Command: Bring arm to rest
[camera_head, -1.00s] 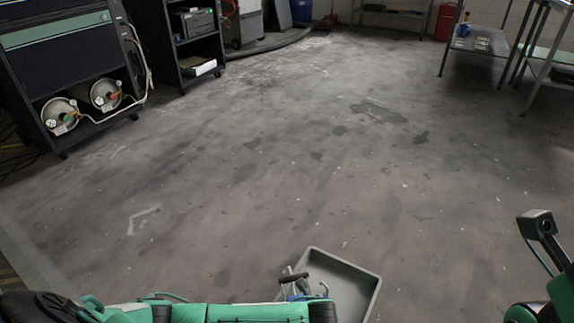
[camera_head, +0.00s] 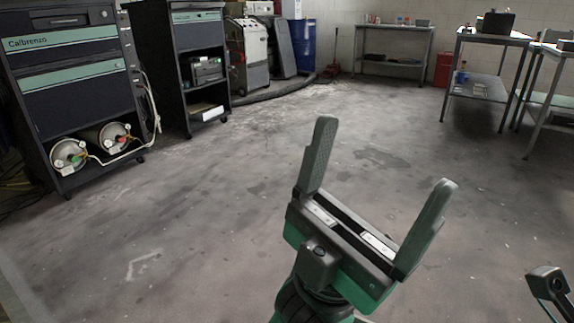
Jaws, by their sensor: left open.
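My left gripper (camera_head: 376,190) is raised at the lower middle of the head view. Its two grey fingers stand wide apart and point up and away, with nothing between them. Its green and black body and wrist come up from the bottom edge. It is in front of open floor and touches nothing that I can see. A small dark part with a green edge shows at the lower right edge; my right gripper's fingers are not in view.
A dark cabinet (camera_head: 70,85) with two gas cylinders stands at the left, beside a second dark cabinet (camera_head: 170,60). A blue barrel (camera_head: 301,47) and a metal table (camera_head: 393,51) stand at the back. Workbenches (camera_head: 480,85) are at the right. The concrete floor (camera_head: 220,200) between is clear.

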